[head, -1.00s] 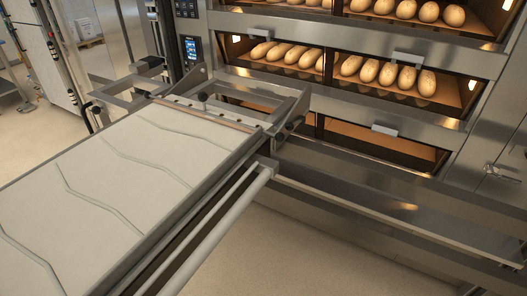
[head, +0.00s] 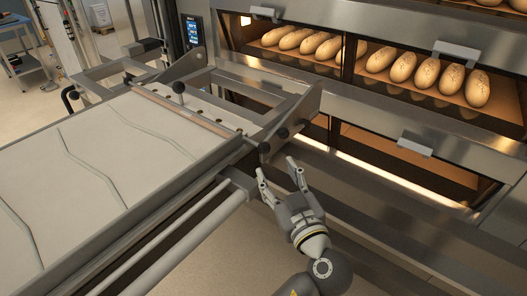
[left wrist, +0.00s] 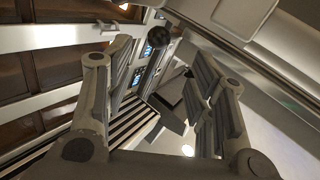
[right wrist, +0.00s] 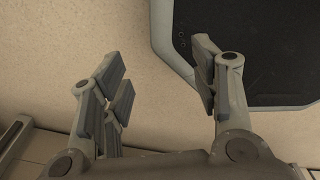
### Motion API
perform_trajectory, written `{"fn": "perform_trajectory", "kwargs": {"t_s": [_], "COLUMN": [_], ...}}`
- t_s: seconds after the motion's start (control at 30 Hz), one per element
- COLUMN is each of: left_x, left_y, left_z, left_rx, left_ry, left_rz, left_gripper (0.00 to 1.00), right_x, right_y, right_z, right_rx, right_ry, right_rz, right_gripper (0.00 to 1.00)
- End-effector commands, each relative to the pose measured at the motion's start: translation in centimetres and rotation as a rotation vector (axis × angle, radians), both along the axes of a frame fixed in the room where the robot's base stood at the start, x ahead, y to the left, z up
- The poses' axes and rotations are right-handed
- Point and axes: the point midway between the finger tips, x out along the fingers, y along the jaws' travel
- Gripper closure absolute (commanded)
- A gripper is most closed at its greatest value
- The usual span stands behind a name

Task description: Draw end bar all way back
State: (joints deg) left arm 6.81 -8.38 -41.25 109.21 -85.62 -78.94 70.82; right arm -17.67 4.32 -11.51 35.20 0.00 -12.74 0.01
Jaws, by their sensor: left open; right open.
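The end bar (head: 185,111) lies across the oven end of the pale-belted loader (head: 90,165), between two upright metal side plates. A dark round knob (head: 179,88) stands near its far part, and more dark knobs (head: 264,147) sit at the near side plate. My left gripper (head: 276,166) is open and empty, just in front of the near side plate, its fingertips pointing toward the knobs there and apart from them. In the left wrist view a dark round knob (left wrist: 185,52) shows beyond the open fingers. My right gripper (right wrist: 160,85) is open and empty above the floor.
The deck oven with several loaves (head: 430,78) rises behind, its handles (head: 415,146) sticking out. A long rail (head: 195,240) runs along the loader's near side. A dark panel (right wrist: 255,50) lies beside the right gripper. Open floor (head: 225,265) shows in front.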

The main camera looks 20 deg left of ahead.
Motion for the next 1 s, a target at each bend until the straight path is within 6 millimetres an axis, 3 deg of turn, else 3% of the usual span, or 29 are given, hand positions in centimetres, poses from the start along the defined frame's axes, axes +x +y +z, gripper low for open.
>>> {"fn": "perform_trajectory", "kwargs": {"t_s": [0.17, 0.53, 1.0], "left_x": [2.1, 7.3, 8.4], "left_y": [1.7, 5.4, 6.1], "left_z": [0.5, 0.3, 0.0], "left_rx": [0.005, 0.007, 0.004], "left_ry": [-0.002, 0.003, 0.004], "left_rz": [0.004, 0.0, -0.001], "left_gripper": [0.49, 0.49, 0.51], "right_x": [-0.2, 1.7, 1.1], "right_y": [0.1, -0.1, -0.5], "right_z": [1.2, 3.3, 3.5], "right_rx": [0.001, 0.0, -0.006], "right_ry": [0.003, -0.026, -0.017], "right_rz": [0.001, 0.002, 0.0], "right_gripper": [0.44, 0.44, 0.44]}}
